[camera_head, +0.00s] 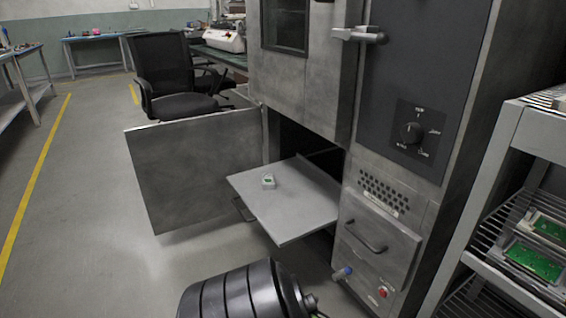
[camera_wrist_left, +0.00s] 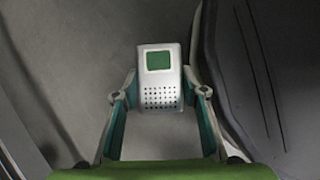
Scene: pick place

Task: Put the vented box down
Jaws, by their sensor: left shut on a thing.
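The vented box (camera_wrist_left: 160,123) is light grey with a green square panel at one end and rows of small holes below it. It is in the left wrist view, between the fingers of my left gripper (camera_wrist_left: 159,82), which is shut on it. The surface behind the box is grey and its distance is hard to judge. Neither gripper shows in the head view, and my right gripper is in no frame.
The shelf juts from a grey cabinet (camera_head: 280,75) whose lower door (camera_head: 190,165) stands open to the left. A wire rack (camera_head: 500,262) with green boards stands at the right. A black chair (camera_head: 165,75) is behind the door.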

